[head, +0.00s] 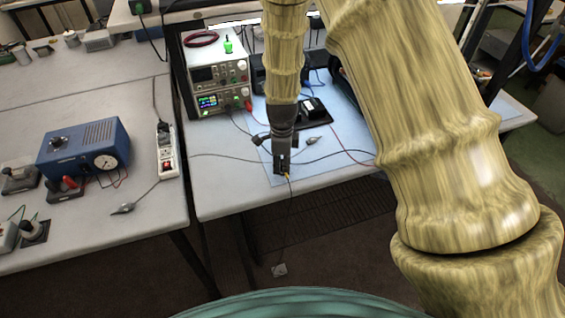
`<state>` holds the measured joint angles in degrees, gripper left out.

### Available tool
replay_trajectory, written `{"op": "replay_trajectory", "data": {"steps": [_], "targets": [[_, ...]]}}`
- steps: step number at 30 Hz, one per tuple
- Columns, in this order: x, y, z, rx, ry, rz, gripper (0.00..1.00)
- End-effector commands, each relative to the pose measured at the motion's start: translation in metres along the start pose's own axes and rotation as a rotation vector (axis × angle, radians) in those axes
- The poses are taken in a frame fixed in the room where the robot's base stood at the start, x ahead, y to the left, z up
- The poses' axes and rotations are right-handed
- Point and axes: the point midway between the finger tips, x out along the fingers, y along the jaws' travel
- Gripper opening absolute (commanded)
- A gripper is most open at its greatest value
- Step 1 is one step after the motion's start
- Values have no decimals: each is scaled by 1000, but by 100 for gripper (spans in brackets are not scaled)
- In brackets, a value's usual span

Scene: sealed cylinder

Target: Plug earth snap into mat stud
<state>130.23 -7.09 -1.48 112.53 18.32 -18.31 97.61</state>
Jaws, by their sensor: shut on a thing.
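My gripper (282,163) points down over the front left part of the light blue mat (335,172), close to the mat's front edge. It is shut on a small piece with a yellow part (288,177), which appears to be the earth snap. A thin dark cord (290,215) runs from there over the table edge to a small pale plate (279,270) on the floor. The mat stud cannot be made out; my gripper may hide it. Whether the snap touches the mat is too small to tell.
Stacked power supplies (217,85) stand behind left. A black device (311,110) and a grey clip (312,140) lie on the mat, with loose cables across it. The left table holds a blue meter box (85,147) and a power strip (166,150). A gap separates the tables.

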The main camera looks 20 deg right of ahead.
Motion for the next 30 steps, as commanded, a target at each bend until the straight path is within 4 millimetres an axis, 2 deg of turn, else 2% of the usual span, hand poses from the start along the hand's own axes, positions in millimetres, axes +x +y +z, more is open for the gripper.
{"op": "replay_trajectory", "data": {"steps": [22, 23, 24, 27, 30], "targets": [[11, 0, 0, 0, 0, 0, 2], [11, 0, 0, 0, 0, 0, 27], [11, 0, 0, 0, 0, 0, 34], [11, 0, 0, 0, 0, 0, 50], [11, 0, 0, 0, 0, 0, 50]]}}
